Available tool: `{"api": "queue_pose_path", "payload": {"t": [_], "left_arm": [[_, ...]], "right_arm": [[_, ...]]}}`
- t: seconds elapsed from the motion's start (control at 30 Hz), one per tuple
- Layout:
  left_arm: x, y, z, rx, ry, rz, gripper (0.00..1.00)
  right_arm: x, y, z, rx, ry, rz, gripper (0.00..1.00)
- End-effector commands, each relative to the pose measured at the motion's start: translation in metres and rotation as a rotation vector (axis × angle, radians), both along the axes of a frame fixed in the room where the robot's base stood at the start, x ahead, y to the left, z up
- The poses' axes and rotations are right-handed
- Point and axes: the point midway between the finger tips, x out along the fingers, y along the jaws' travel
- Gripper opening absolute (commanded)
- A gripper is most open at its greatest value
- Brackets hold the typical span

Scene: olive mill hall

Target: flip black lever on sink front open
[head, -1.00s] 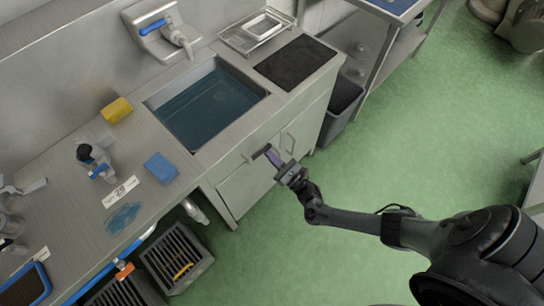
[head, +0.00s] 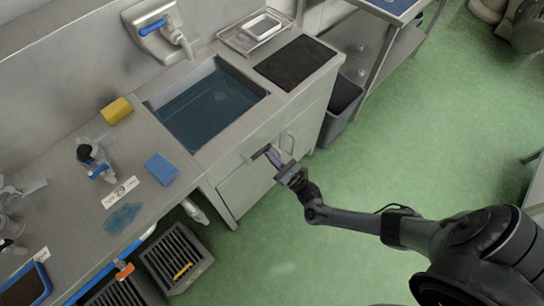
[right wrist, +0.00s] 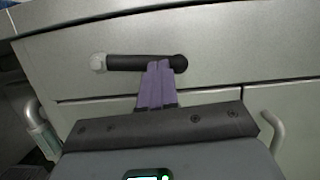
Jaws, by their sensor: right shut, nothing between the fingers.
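The black lever (right wrist: 140,63) is on the sink front in the right wrist view. It lies about level, with a round black hub at its right end and a pale round knob at its left end. My right gripper (right wrist: 160,68) is shut, its purple fingers together and nothing between them. The fingertips overlap the lever near the hub; whether they touch it I cannot tell. In the head view the right gripper (head: 268,151) is at the sink cabinet's front and covers much of the lever. My left gripper is not in view.
The sink basin (head: 208,103) holds dark water. Cabinet doors with bar handles (head: 289,142) are below the lever. A blue sponge (head: 161,168) and a yellow sponge (head: 117,110) lie on the counter. A grey bin (head: 343,100) stands right of the cabinet. The green floor (head: 400,140) is clear.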

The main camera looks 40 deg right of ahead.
Motion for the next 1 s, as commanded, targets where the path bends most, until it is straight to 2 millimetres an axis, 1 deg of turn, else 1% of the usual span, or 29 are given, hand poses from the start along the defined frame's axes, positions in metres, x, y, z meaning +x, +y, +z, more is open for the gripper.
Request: {"api": "queue_pose_path", "payload": {"t": [0.17,0.37,0.4,0.43,0.7,0.8,1.0], "left_arm": [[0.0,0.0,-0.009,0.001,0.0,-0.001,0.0],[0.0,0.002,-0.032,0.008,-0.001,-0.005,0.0],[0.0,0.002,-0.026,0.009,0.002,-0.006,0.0],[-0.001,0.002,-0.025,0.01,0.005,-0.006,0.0],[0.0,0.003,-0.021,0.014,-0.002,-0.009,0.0],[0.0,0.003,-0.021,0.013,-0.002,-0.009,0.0],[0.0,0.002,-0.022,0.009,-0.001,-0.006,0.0]], "right_arm": [[-0.003,0.001,-0.012,0.001,0.001,0.0,0.0],[-0.016,0.003,-0.043,0.001,0.003,-0.001,0.0],[-0.024,0.002,-0.04,0.001,0.005,0.0,0.0],[-0.03,0.002,-0.04,0.0,0.005,0.0,0.0],[-0.08,0.0,-0.054,0.001,0.004,0.0,0.0],[-0.093,-0.001,-0.057,0.001,0.004,0.0,0.0],[-0.108,-0.002,-0.061,-0.001,0.003,-0.001,0.0]]}}
